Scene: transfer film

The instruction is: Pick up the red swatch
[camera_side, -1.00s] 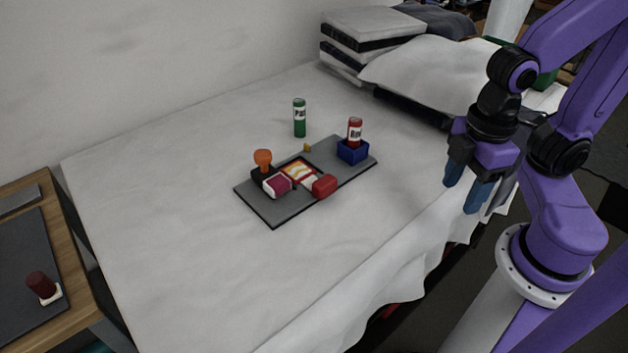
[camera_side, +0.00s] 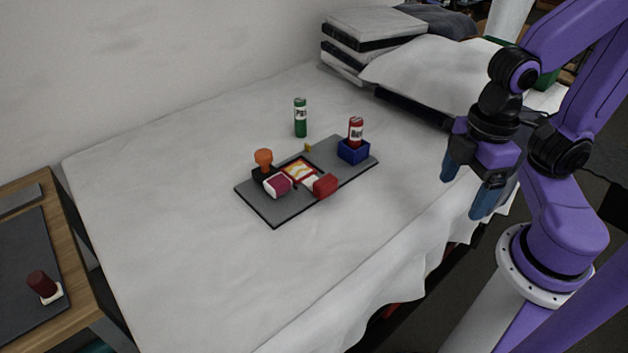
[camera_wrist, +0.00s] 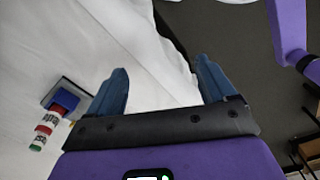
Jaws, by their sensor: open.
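On the dark grey board (camera_side: 275,216) in the side view lie a red block (camera_side: 325,186) with a pale part beside it, and a flat red, yellow and white patterned piece (camera_side: 298,169). I cannot tell which of these is the red swatch. A magenta and white block (camera_side: 278,185) lies to their left. My gripper (camera_side: 464,194) is open and empty, off to the right of the board and well apart from it. In the wrist view my gripper (camera_wrist: 162,66) has nothing between its blue fingers. The red block and patterned piece are not visible there.
An orange-knobbed stamp (camera_side: 263,160) stands at the board's left. A blue box (camera_side: 353,151) holding a red bottle (camera_side: 355,130) is at its right end. A green bottle (camera_side: 300,118) stands behind. The front tabletop is clear.

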